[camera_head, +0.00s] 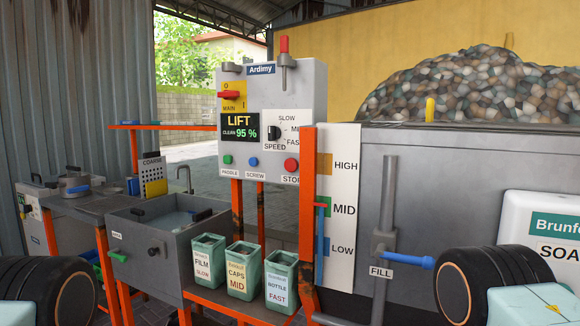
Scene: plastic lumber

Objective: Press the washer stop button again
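The red stop button (291,165) is on the lower right of the grey control panel (308,100). Its label below reads "STO", with the rest hidden behind an orange post. A green paddle button (227,159) and a blue screw button (253,162) sit to its left. The display (240,129) reads "LIFT" and "CLEAN 95 %". Neither gripper is in view; only parts of my arms show at the lower left and lower right corners. Nothing touches the stop button.
An orange post (307,220) stands just right of the stop button. A level board (338,180) and grey tank (410,165) are further right. Three green bins (209,258) and a grey basin (150,250) are below the panel. A blue-handled fill pipe (388,240) stands at right.

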